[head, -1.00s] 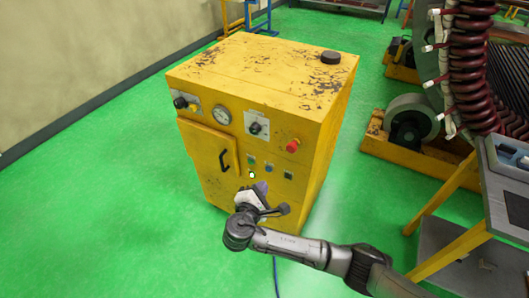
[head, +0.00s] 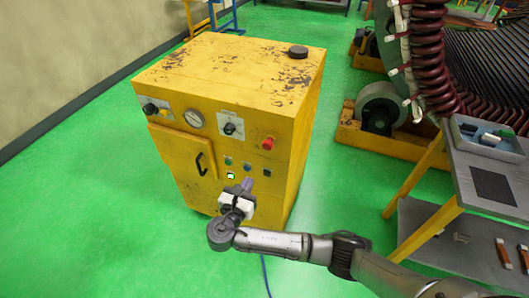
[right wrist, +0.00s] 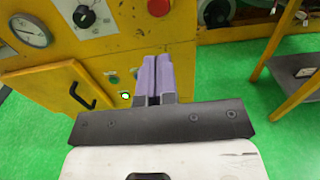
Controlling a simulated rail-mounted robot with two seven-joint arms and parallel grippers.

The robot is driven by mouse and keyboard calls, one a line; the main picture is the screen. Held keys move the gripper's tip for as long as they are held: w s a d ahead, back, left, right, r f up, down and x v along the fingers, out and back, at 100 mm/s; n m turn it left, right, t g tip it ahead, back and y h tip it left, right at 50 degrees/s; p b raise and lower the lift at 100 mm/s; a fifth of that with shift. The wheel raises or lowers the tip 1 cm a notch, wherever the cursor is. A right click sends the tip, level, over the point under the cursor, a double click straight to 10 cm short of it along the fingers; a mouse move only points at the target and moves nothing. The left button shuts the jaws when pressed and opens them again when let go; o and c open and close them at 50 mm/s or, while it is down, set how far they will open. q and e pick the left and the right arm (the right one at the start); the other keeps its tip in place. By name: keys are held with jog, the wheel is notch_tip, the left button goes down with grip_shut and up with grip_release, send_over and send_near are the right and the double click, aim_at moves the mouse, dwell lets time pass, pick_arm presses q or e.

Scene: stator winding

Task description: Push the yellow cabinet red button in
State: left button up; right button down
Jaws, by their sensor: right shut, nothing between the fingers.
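The worn yellow cabinet (head: 236,100) stands on the green floor in the head view. Its red button (head: 268,143) sticks out at the upper right of the front panel. In the right wrist view the red button (right wrist: 158,7) shows at the top edge, beyond the fingertips. My right gripper (head: 246,185) is in front of the lower right of the cabinet's front, below the red button. Its purple fingers (right wrist: 158,75) are shut together with nothing between them. I cannot tell whether they touch the cabinet. My left gripper is not in view.
Black knobs, a gauge (head: 195,119), small buttons and a door handle (head: 201,164) are on the cabinet front. To the right stand a side table (head: 480,165) with a grey bin and the large stator (head: 450,60). Green floor is free left of the cabinet.

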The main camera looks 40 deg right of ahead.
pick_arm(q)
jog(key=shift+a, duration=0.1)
pick_arm(e)
jog(key=b, duration=0.3)
send_near(267, 147)
jog(key=x, duration=0.7)
jog(key=shift+d, duration=0.15)
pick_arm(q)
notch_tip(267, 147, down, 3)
pick_arm(e)
jog(key=shift+w+d, duration=0.1)
